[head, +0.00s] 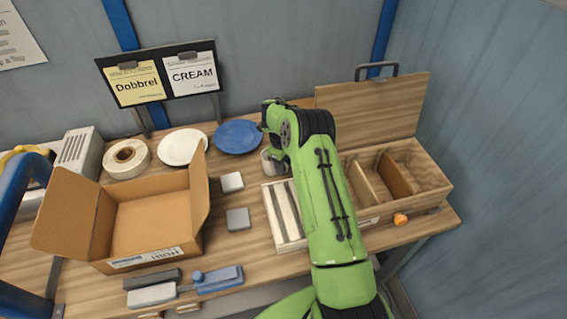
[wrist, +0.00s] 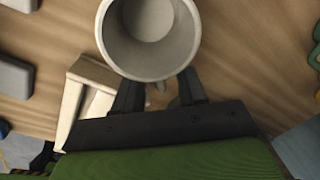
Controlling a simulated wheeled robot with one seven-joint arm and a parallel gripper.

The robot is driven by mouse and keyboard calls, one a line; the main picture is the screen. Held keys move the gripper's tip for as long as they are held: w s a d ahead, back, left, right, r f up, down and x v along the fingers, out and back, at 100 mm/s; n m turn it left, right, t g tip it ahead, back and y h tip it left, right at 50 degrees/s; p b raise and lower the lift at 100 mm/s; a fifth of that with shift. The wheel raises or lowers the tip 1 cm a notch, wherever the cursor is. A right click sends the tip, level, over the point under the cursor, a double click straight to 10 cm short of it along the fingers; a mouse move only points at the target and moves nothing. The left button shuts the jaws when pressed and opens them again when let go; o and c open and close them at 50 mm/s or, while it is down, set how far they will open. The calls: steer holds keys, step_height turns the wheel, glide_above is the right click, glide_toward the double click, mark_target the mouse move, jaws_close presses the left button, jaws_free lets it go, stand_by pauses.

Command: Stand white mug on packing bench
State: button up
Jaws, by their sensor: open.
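The white mug (wrist: 150,62) is upright, seen from above with its mouth toward the camera in the wrist view. In the head view a small part of the mug (head: 270,163) shows beside my arm; the rest is hidden. My gripper (wrist: 159,84) is open at the mug's near side, one finger on each side of what looks like its handle. The fingertips are partly hidden by the mug, so contact cannot be told. The wooden packing bench (head: 238,254) lies beneath.
A white slotted tray (head: 285,212) is close to the mug. An open wooden box (head: 432,187) is at right, an open cardboard box (head: 150,220) at left. A white plate (head: 182,147) and a blue plate (head: 238,136) lie at the back. Grey blocks (head: 238,219) lie mid-bench.

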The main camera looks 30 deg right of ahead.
steer(key=s+a+r+n+t, duration=0.1)
steer(key=s+a+r+n, duration=0.15)
steer(key=r, duration=0.65)
steer(key=s+a+r+n, duration=0.2)
steer(key=s+r+n, duration=0.15)
steer(key=r, duration=0.55)
steer(key=s+a+r+n+t, duration=0.15)
steer(key=r+n, duration=0.25)
steer(key=r, duration=0.5)
steer(key=s+a+r+n+t, duration=0.1)
steer(key=s+a+r+n, duration=0.15)
steer(key=s+n, duration=0.35)
steer(key=s+a+r+n, duration=0.2)
steer(key=s+r+n, duration=0.2)
steer(key=s, duration=0.4)
steer(key=s+a+f+n+t, duration=0.1)
steer(key=s+a+n, duration=0.1)
steer(key=s+n, duration=0.2)
steer(key=s+a+f+n+t+y, duration=0.1)
steer(key=s+f+n, duration=0.1)
steer(key=s+n, duration=0.3)
steer(key=s, duration=0.4)
steer(key=shift+a+f+n, duration=0.25)
steer(key=shift+a+n, duration=0.05)
steer(key=shift+a, duration=0.05)
